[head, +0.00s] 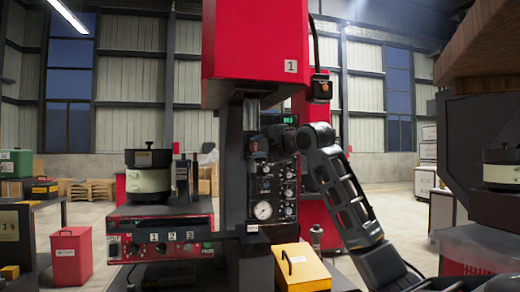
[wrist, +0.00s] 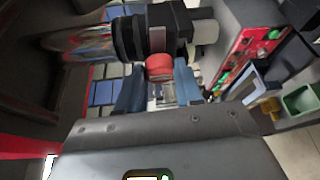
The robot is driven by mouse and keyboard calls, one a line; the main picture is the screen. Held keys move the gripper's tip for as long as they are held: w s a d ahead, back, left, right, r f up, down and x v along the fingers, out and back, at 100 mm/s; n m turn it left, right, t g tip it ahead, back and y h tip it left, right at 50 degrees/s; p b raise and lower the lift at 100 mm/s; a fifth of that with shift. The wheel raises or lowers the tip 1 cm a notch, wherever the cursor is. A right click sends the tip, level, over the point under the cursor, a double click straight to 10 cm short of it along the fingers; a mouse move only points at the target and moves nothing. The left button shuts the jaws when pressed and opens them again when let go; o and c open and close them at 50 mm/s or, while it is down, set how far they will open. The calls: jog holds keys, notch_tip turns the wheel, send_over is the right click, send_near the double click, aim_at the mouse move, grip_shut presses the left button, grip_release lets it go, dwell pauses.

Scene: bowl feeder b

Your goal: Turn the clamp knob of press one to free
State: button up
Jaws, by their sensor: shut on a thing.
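Press one (head: 255,40) is the tall machine with a red head labelled 1 on a dark column, in the middle of the head view. My arm reaches in from the right, and my gripper (head: 258,147) is at the column, just below the red head. In the wrist view my gripper (wrist: 159,88) has its two blue-grey fingers on either side of a short red knob (wrist: 160,67), which I take for the clamp knob. The fingers are shut on it. The knob sits under a dark cylindrical body (wrist: 140,35). Its turn position cannot be read.
A panel with gauges and dials (head: 264,210) is right below my gripper. A red bench unit (head: 180,243) with knobs carries a dark and cream pot (head: 148,180) at left. A yellow box (head: 300,268) stands low in front. A red bin (head: 71,255) is far left.

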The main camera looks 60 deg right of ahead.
dwell(0.4)
jog(key=o, duration=1)
jog(key=shift+o, duration=0.2)
jog(key=b+v, duration=0.1)
jog(key=v, duration=0.6)
jog(key=shift+s+a, duration=0.2)
jog(key=shift+s, duration=0.15)
jog(key=shift+r, duration=0.1)
